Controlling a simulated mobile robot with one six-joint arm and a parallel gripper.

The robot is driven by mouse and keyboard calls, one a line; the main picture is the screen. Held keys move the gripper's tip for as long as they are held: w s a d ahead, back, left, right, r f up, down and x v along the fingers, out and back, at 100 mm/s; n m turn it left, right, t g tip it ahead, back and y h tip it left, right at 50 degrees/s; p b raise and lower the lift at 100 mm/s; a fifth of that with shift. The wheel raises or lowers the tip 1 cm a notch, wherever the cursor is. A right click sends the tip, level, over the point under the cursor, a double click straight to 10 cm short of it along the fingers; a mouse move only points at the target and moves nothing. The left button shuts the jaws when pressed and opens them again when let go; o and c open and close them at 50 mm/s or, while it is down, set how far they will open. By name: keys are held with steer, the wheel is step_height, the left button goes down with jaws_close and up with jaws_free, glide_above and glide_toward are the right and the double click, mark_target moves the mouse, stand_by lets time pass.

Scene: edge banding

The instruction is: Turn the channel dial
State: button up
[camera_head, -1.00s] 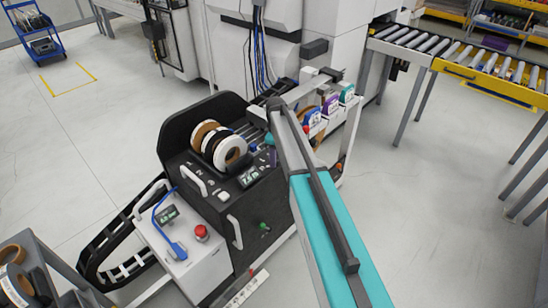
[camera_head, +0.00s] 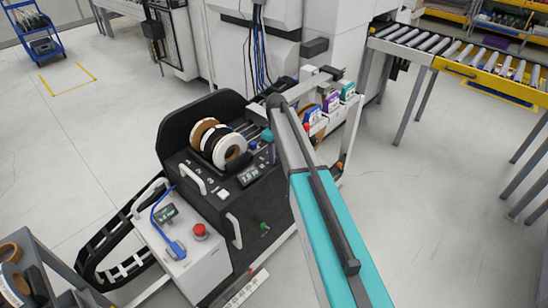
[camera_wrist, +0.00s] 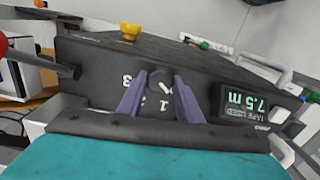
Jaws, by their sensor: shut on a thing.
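The channel dial (camera_wrist: 160,78) is a dark round knob with a pale pointer mark on a black panel in the wrist view. Upside-down white numerals, 1, 2 and 3 among them, surround it. My gripper (camera_wrist: 160,84) has two purple fingers, one on each side of the dial, and is shut on it. The finger tips are at the knob's sides. In the head view, my arm reaches over the black machine (camera_head: 232,210); I cannot make out the dial or the fingers there.
A display (camera_wrist: 246,102) reading 7.5 m sits right of the dial in the wrist view.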

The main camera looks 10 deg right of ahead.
steer(key=m+b, duration=0.1)
steer(key=m, duration=0.4)
steer(key=shift+s+f+m+b, duration=0.1)
steer(key=shift+s+m+b, duration=0.1)
steer(key=shift+m+b, duration=0.15)
stand_by(0.3)
steer(key=o, duration=1)
steer(key=shift+o, duration=0.2)
steer(key=shift+w, duration=0.1)
steer(key=shift+r, duration=0.2)
steer(key=shift+r, duration=0.4)
step_height(320, 180, up, 13)
steer(key=b, duration=0.3)
steer(key=shift+f, duration=0.15)
